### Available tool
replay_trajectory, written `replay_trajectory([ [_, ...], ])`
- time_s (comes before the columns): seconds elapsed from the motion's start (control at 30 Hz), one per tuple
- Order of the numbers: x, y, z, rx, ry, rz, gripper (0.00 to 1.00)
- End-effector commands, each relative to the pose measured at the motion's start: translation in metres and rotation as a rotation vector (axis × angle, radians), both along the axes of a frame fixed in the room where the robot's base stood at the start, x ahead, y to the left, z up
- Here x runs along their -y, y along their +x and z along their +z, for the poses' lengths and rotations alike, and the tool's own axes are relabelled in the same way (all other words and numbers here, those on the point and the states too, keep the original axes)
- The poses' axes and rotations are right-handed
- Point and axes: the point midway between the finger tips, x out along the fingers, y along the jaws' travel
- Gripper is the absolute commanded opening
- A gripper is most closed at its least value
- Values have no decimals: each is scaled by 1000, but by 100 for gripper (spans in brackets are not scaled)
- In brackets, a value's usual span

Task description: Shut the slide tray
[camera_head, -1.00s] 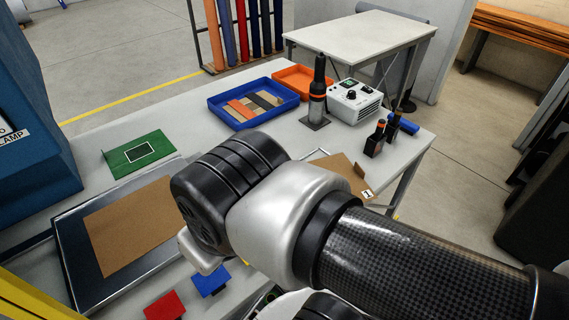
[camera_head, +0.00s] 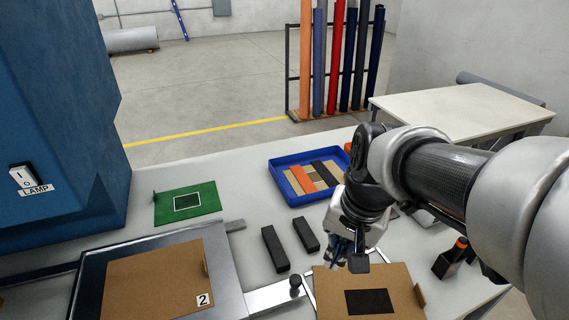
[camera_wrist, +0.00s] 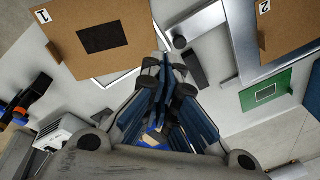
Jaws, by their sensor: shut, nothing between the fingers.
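The slide tray (camera_head: 233,283) is a dark metal-framed tray bearing a brown board (camera_head: 150,285) marked 2. It sits at the lower left in the head view, in front of the blue machine (camera_head: 55,110). A metal bar with a black knob (camera_head: 296,281) extends from its right side; the knob also shows in the wrist view (camera_wrist: 180,42). My gripper (camera_head: 348,262) is right of the knob, above the table, pointing down. It is shut and empty. In the wrist view its fingers (camera_wrist: 164,68) meet below the knob in the picture, apart from it as far as I can tell.
A brown board (camera_head: 330,285) marked 1 lies just beside my gripper. Two black blocks (camera_head: 275,248) lie between the tray and a blue bin (camera_head: 291,188). A green board (camera_head: 187,203) lies behind the tray. The table between them is clear.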

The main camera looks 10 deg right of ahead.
Motion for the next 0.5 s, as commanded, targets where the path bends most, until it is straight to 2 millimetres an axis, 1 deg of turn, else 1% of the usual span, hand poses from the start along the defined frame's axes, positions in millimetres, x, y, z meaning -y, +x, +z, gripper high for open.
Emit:
replay_trajectory([
  [0.03,5,14,-8,-35,22,-63,0],
  [0.1,11,33,-20,-77,55,-156,0],
  [0.17,17,49,-32,-113,81,-236,0],
  [0.3,32,82,-66,-197,136,-426,0],
  [0.4,42,101,-92,-253,169,-552,0],
  [0.5,51,114,-117,-300,195,-656,0],
])
